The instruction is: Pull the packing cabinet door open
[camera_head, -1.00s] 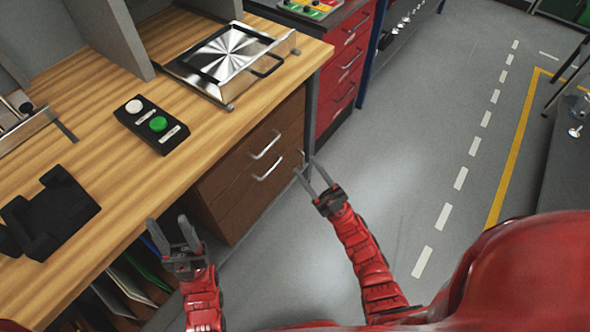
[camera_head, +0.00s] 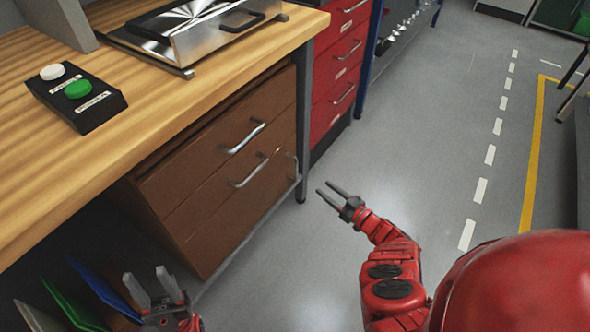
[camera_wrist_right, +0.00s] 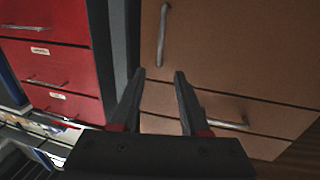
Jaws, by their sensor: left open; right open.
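The brown packing cabinet (camera_head: 215,195) stands under the wooden bench. It has two horizontal handles on its upper panels and an upright handle (camera_head: 292,165) near its right edge. In the right wrist view the upright handle (camera_wrist_right: 163,35) is on a plain brown door panel (camera_wrist_right: 235,45), which appears shut. My right gripper (camera_head: 323,187) is open and empty, apart from the handle and to its right in the head view. In the wrist view its fingertips (camera_wrist_right: 160,73) point toward the cabinet front. My left gripper (camera_head: 145,272) is open and empty, near the paper slots under the bench.
A red drawer unit (camera_head: 340,70) stands beyond the bench's dark leg (camera_head: 305,120). A box with green and white buttons (camera_head: 77,95) and a metal tray (camera_head: 190,35) with a dark handle are on the bench. The grey floor right of the cabinet is clear.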

